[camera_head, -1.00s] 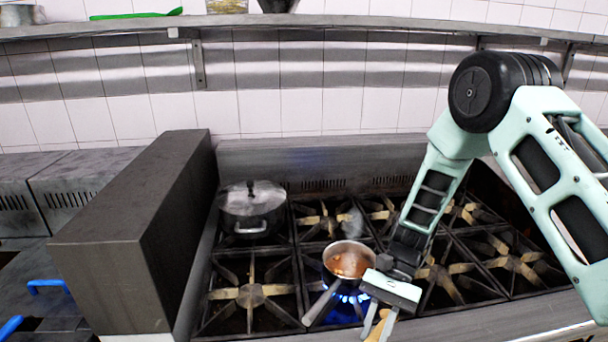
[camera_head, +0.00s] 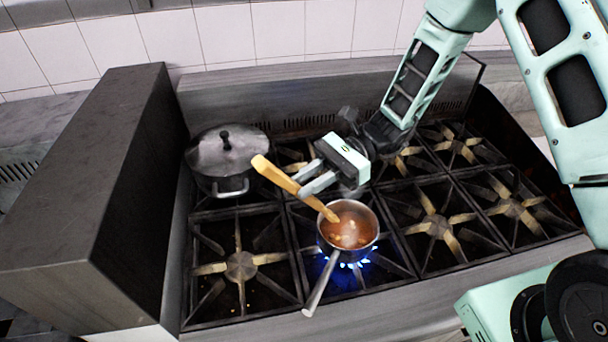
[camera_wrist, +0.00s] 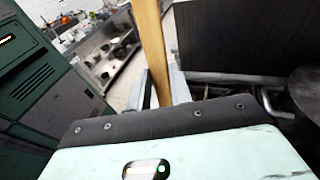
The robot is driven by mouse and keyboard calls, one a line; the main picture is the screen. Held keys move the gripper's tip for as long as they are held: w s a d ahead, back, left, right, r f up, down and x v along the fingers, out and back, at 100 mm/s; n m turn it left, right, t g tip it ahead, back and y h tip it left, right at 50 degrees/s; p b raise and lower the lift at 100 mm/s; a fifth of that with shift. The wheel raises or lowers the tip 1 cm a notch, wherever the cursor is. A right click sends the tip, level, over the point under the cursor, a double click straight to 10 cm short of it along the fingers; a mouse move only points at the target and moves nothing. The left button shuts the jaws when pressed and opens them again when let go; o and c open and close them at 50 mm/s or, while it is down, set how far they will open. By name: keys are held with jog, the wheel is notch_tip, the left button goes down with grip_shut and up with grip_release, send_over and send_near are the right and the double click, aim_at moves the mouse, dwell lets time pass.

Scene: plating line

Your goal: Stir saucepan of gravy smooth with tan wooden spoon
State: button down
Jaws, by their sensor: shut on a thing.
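The saucepan (camera_head: 373,236) sits on a lit front burner with blue flame under it, its handle pointing toward the front left. Reddish-brown gravy (camera_head: 348,232) with paler patches shows inside. My gripper (camera_head: 303,187) is shut on the tan wooden spoon (camera_head: 277,176), just behind and left of the pan. The spoon is tilted, one end up to the left and the other at the pan's rear left rim; I cannot tell whether it touches the gravy. In the wrist view the spoon (camera_wrist: 152,45) stands between my fingers, its lower end hidden.
A lidded dark pot (camera_head: 215,165) stands on the rear left burner, close to the raised spoon end. A tall dark block (camera_head: 85,190) borders the stove on the left. Empty burner grates (camera_head: 440,225) lie to the right, and the front left burner (camera_head: 240,267) is clear.

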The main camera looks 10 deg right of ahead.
jog(key=shift+w+d+f+b, duration=0.45)
jog(key=shift+d+f+b, duration=0.8)
jog(key=shift+f, duration=0.7)
jog(key=shift+w+d+f+b, duration=0.45)
jog(key=shift+d+f+b, duration=0.8)
jog(key=shift+f, duration=0.7)
jog(key=shift+w+d+f+b, duration=0.45)
jog(key=shift+d+f+b, duration=0.8)
jog(key=shift+f, duration=0.7)
jog(key=shift+a, duration=0.15)
jog(key=shift+s, duration=0.15)
